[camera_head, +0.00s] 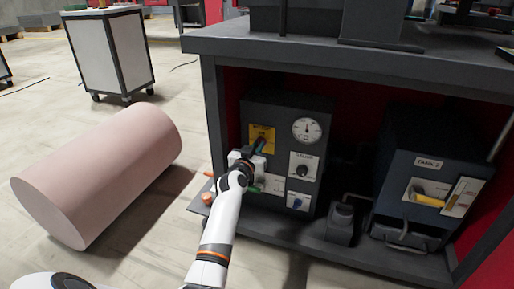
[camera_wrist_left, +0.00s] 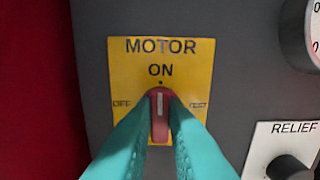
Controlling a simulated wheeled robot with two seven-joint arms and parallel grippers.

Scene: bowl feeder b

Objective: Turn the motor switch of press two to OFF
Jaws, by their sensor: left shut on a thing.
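The motor switch (camera_wrist_left: 160,112) is a red knob with a pale pointer line, on a yellow plate (camera_wrist_left: 190,62) marked MOTOR, with ON at the top and OFF at the left. Its pointer stands upright, toward ON. My left gripper (camera_wrist_left: 160,115) has its teal fingers shut on the knob, one on each side. In the head view the left gripper (camera_head: 259,146) reaches the yellow plate (camera_head: 262,133) on the dark control box (camera_head: 285,112) under the bench; it hides the knob there. My right gripper is not in view.
A gauge (camera_head: 307,130), a RELIEF knob (camera_wrist_left: 288,168) and a blue knob (camera_head: 297,203) sit close by on the same box. A box marked TANK 2 (camera_head: 430,160) stands to the right. A pink cylinder (camera_head: 100,175) lies on the floor at left.

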